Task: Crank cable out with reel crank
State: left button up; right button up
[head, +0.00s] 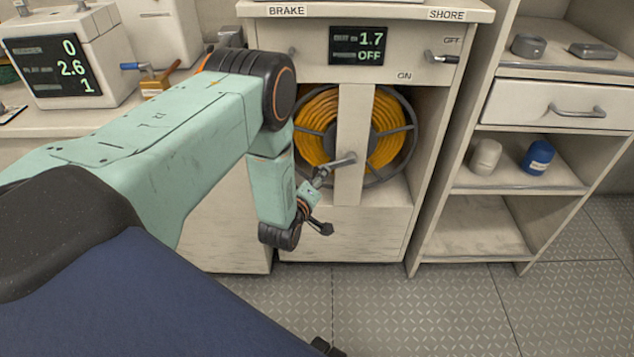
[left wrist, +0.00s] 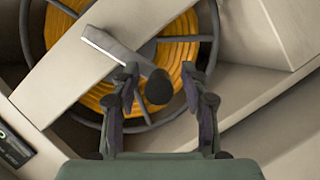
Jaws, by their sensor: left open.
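The cable reel (head: 400,118) with orange-yellow cable sits in an open cabinet bay, behind a pale upright bar (head: 354,120). The reel crank (head: 340,162) is a grey arm in front of the bar; in the left wrist view its arm (left wrist: 108,47) ends at a dark round knob (left wrist: 158,87). My left gripper (head: 316,204) is low in front of the reel. In the left wrist view my left gripper (left wrist: 162,82) is open, a finger on either side of the knob, with visible gaps. My right gripper is not in view.
The panel above has a display (head: 358,45) reading 1.7 and OFF, a BRAKE switch (head: 291,51) and a SHORE lever (head: 440,57). A shelf unit (head: 470,232) with a drawer stands at right. Another display box (head: 68,68) is at left. The metal floor (head: 420,310) is clear.

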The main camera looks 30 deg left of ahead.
pick_arm(q)
jog(key=shift+c, duration=0.4)
grip_shut()
dwell(0.4)
